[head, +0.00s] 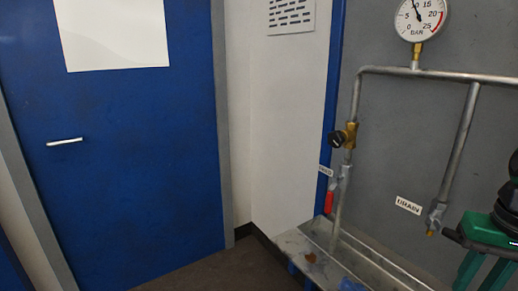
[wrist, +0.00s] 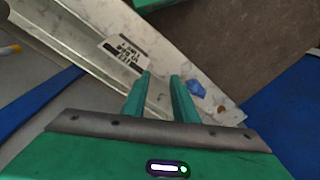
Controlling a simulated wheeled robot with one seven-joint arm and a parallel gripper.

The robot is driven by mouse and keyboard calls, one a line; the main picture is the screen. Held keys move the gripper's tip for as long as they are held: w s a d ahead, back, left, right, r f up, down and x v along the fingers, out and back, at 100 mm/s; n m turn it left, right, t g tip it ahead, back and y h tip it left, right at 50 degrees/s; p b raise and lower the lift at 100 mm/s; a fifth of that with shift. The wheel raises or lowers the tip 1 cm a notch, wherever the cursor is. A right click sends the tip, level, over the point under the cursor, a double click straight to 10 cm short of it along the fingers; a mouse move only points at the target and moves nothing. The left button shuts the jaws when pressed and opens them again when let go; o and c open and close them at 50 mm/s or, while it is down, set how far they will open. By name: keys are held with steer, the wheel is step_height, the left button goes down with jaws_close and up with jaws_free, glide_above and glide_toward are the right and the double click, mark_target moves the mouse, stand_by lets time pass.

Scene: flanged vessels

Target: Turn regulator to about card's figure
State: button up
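The regulator (head: 345,136) is a brass body with a dark knob on the left upright pipe in the head view. The round gauge (head: 420,18) stands above the pipe, and its needle points up and slightly left, at roughly 10 on a scale to 25. A white card (wrist: 122,50) with dark printed lines, upside down and too blurred to read, shows in the wrist view. My gripper (wrist: 160,76) has two green fingers apart with nothing between them. In the head view my green arm parts are at the right edge, well away from the regulator.
A red-handled valve (head: 329,200) is below the regulator. A drain valve (head: 435,215) hangs on the right pipe beside a DRAIN label (head: 408,204). A metal tray (head: 330,240) runs along the floor under the pipes. A blue door (head: 120,150) is at left.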

steer(key=s+f+m+g, duration=0.1)
steer(key=s+f, duration=0.2)
steer(key=s, duration=0.3)
steer(key=shift+m, duration=0.3)
steer(key=shift+w+d+f, duration=0.1)
steer(key=shift+w+f, duration=0.25)
steer(key=shift+w, duration=0.35)
steer(key=shift+s, duration=0.1)
stand_by(2.0)
